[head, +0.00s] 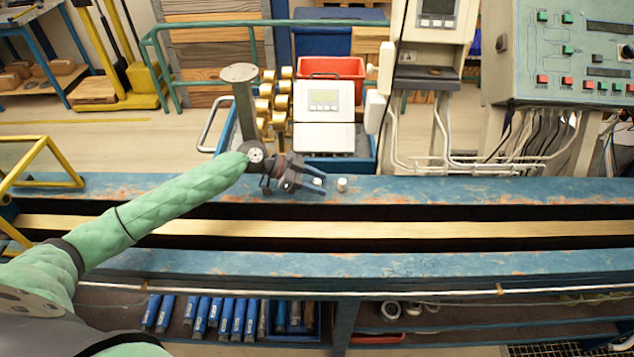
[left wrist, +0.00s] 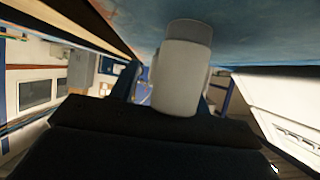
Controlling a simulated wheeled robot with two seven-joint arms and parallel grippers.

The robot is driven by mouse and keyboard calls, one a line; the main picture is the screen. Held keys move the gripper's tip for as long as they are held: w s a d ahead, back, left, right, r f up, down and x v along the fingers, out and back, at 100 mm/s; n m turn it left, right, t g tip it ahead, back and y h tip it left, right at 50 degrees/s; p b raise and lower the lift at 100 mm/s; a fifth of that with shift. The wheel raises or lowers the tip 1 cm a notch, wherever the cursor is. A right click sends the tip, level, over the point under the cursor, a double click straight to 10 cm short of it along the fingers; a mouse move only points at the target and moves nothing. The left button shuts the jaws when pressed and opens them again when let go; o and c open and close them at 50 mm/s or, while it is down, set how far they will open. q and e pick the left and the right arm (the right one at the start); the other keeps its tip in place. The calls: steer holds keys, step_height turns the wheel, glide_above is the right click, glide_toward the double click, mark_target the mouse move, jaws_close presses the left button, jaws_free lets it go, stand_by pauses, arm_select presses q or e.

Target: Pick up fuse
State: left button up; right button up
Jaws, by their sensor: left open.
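A small white cylinder, which looks like the fuse (head: 342,184), stands on the blue bench top just beyond my left gripper's fingertips in the head view. Another small white piece (head: 318,184) shows between the fingertips. My left gripper (head: 315,181) is open, low over the far blue beam, with its fingers pointing right. In the left wrist view, a pale cylinder with a greyer end (left wrist: 180,75) fills the middle, in front of the gripper and between its fingers. I cannot tell whether the fingers touch it. My right gripper is not in view.
The blue bench (head: 480,190) has long dark slots and a wooden strip (head: 450,229). Behind it stand a white meter (head: 324,105), a red bin (head: 331,72) and a control panel (head: 570,60). Blue-handled tools (head: 225,318) lie on the shelf below. The bench top to the right is clear.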

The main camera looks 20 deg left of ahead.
arm_select(q)
steer(key=shift+d, duration=0.1)
steer(key=shift+c, duration=0.5)
jaws_close()
